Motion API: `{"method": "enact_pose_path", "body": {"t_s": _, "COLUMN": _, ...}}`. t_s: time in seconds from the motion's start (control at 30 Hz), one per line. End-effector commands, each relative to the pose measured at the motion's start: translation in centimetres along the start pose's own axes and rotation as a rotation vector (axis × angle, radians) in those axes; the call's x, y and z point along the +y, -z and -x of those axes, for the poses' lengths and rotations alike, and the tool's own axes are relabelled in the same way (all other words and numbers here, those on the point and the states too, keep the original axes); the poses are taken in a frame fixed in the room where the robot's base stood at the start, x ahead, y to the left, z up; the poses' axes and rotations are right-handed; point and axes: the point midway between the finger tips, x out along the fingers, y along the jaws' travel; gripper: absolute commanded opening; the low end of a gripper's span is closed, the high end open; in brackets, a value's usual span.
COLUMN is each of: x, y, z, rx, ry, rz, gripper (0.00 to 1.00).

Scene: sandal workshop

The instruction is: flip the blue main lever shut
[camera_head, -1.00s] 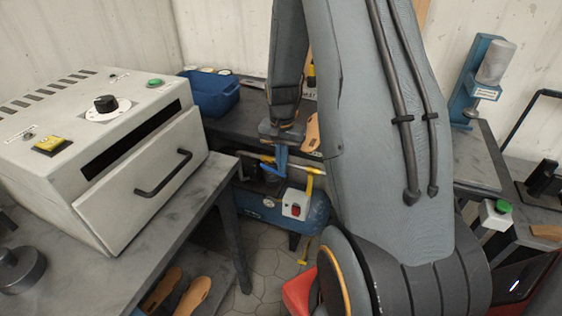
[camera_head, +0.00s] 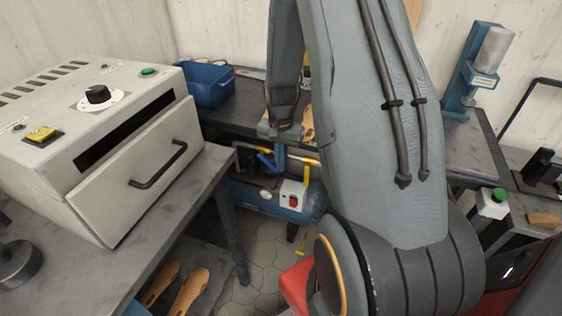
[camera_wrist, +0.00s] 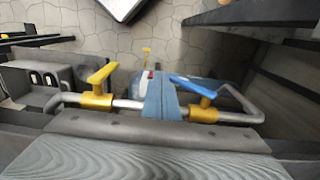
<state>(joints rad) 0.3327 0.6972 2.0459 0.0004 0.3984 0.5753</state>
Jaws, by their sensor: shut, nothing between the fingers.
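The blue main lever (camera_wrist: 192,86) sits on a yellow valve body on a metal pipe (camera_wrist: 240,117), right of centre in the wrist view. Its handle slants up and left, at a shallow angle to the pipe. In the head view the blue lever (camera_head: 265,161) shows small, left of my gripper (camera_head: 280,158). My gripper (camera_wrist: 161,97) has blue fingers, shut and empty, over the pipe between the two valves. The handle's tip is close to the fingers; I cannot tell whether they touch. A yellow lever (camera_wrist: 103,74) stands on a second valve to the left.
A blue compressor (camera_head: 260,197) with a red switch stands under the pipe. A grey oven (camera_head: 120,160) on a bench is at left, a blue bin (camera_head: 208,88) behind it. A dark bench edge (camera_wrist: 255,14) is at upper right in the wrist view.

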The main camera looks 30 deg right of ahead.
Motion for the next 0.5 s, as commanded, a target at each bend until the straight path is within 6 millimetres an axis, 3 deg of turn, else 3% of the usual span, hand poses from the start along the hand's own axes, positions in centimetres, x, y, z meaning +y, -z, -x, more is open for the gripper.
{"method": "enact_pose_path", "body": {"t_s": 0.27, "x": 0.2, "y": 0.0, "z": 0.3, "rx": 0.000, "ry": 0.000, "rz": 0.000, "gripper": 0.00}}
{"method": "enact_pose_path", "body": {"t_s": 0.5, "x": 1.2, "y": 0.1, "z": 2.7, "rx": 0.000, "ry": 0.000, "rz": 0.006, "gripper": 0.00}}
